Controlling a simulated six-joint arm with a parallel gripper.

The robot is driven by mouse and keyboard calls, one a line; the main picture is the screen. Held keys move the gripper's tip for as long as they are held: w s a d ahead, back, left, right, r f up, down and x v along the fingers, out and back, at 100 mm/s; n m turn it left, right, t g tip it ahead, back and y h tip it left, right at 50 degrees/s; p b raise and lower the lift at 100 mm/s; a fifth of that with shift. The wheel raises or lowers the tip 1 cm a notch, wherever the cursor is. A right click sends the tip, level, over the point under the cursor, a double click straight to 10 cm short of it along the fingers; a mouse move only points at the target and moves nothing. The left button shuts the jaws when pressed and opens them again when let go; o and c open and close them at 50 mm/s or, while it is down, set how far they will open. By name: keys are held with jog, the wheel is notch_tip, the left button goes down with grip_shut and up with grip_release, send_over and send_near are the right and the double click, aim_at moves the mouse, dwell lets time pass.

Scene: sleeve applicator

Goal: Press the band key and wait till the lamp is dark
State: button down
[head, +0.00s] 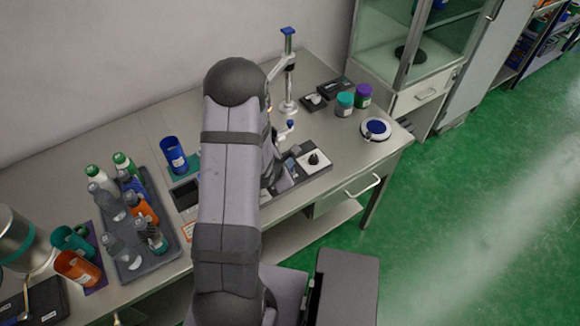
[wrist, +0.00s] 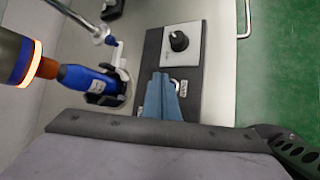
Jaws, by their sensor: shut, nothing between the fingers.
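My gripper (wrist: 162,88) is shut and empty, its blue-grey fingers pointing down at the dark control panel (wrist: 151,52). The panel carries a white plate with a black knob (wrist: 179,41), which also shows in the head view (head: 314,159). I cannot make out the band key; the fingers cover part of the panel, and I cannot tell whether they touch it. Left of the panel, a blue bottle (wrist: 82,78) with an orange part lies sideways in the picture at a white fixture. Beside it a dark cylinder has a glowing orange ring (wrist: 24,62); I cannot tell whether this is the lamp.
A grey tray (head: 134,268) of several bottles stands on the bench at left, near a blue cup (head: 173,154). A post with a blue top (head: 289,75) rises behind the panel. Two jars (head: 345,104) and a round blue-topped dish (head: 376,129) stand right.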

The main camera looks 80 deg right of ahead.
dwell(0.3)
notch_tip(320, 180, up, 5)
jog(key=p, duration=0.5)
dwell(0.5)
